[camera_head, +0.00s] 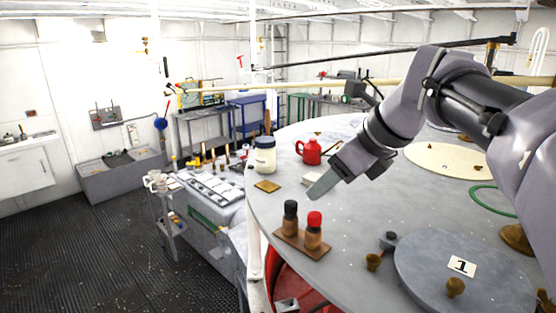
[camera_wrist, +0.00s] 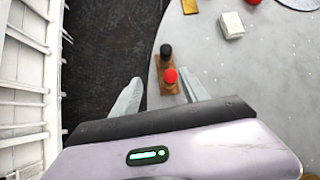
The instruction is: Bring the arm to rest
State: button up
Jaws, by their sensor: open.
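My arm reaches in from the right in the head view, over the round grey table. My gripper (camera_head: 322,185) is above the table near its left edge, and nothing shows between its fingers. In the wrist view my gripper (camera_wrist: 158,92) has its two fingers spread wide apart. Two small shakers stand on a brown wooden tray (camera_head: 290,243) below the gripper. One shaker has a black top (camera_head: 290,208) and the other has a red top (camera_head: 314,222). In the wrist view the red-topped shaker (camera_wrist: 170,77) shows between the fingers, farther below.
On the grey table (camera_head: 350,215) stand a white jar (camera_head: 264,156), a red jug (camera_head: 309,151) and a pale block (camera_wrist: 231,25). A round grey lid (camera_head: 420,275) marked 1 lies at the front. A tool-covered bench (camera_head: 210,190) stands left of the table. Dark floor is open at left.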

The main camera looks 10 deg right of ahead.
jog(key=s+a+f+n+b, duration=0.2)
jog(key=s+f+n+b, duration=0.5)
jog(key=f, duration=0.7)
jog(key=s+a+f+n+h+b, duration=0.1)
jog(key=s+a+f+n+b, duration=0.1)
jog(key=s+f+n+b, duration=0.6)
jog(key=s+a+f+n+g+b, duration=0.1)
jog(key=s+f+n+b, duration=0.6)
jog(key=f, duration=1.4)
jog(key=shift+s+a+f+n+h, duration=0.15)
jog(key=shift+s+a+n+h, duration=0.35)
jog(key=shift+a, duration=0.4)
